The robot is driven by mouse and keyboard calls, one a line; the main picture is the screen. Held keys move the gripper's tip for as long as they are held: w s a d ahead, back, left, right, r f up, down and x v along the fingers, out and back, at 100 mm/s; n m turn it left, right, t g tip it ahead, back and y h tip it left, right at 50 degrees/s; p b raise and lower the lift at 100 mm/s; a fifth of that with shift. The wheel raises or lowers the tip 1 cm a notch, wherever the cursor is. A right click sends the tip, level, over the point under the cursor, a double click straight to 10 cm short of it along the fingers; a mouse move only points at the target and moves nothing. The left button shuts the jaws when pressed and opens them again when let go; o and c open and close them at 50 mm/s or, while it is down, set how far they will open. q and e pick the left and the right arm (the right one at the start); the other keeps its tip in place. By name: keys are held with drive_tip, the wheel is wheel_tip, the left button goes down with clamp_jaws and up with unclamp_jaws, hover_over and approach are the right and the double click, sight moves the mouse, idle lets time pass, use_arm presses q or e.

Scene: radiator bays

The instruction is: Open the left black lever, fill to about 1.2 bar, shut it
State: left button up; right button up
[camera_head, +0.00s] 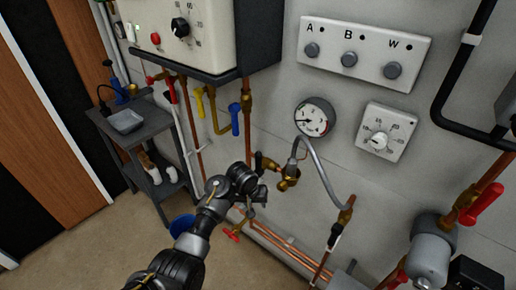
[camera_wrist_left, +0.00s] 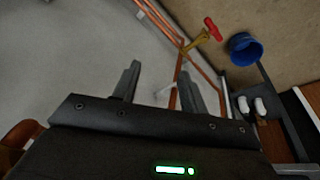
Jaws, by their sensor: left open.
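My left gripper (camera_head: 264,181) reaches in from the lower left of the head view, close in front of the left brass valve (camera_head: 289,183) at the lower end of the grey filling hose (camera_head: 319,166). In the left wrist view its two fingers (camera_wrist_left: 160,72) stand apart with nothing gripped between them. A right black lever (camera_head: 334,237) hangs at the hose's other end. The round pressure gauge (camera_head: 314,117) is on the wall above; its reading is too small to tell. My right gripper is not in view.
Red-handled taps (camera_head: 486,204) and a grey cylinder (camera_head: 431,262) stand at the right. The white boiler (camera_head: 180,30) hangs upper left, with yellow and blue taps below. A grey trolley (camera_head: 128,121) and a blue bucket (camera_wrist_left: 245,48) stand nearby. Copper pipes run low along the wall.

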use_arm(q)
drive_tip(key=t+y+p, duration=0.2)
drive_tip(key=p, duration=0.2)
approach(258, 159)
drive_tip(key=w+f, duration=0.1)
drive_tip(key=w, duration=0.1)
drive_tip(key=shift+w+f, duration=0.1)
drive_tip(key=shift+f, duration=0.35)
drive_tip(key=x, duration=1)
drive_tip(key=shift+p, duration=0.35)
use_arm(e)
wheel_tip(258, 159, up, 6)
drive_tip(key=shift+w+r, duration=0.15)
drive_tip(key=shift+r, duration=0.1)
use_arm(q)
drive_tip(key=shift+f, duration=0.1)
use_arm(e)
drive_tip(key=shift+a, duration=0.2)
use_arm(q)
drive_tip(key=shift+c, duration=0.9)
drive_tip(key=c, duration=0.7)
clamp_jaws()
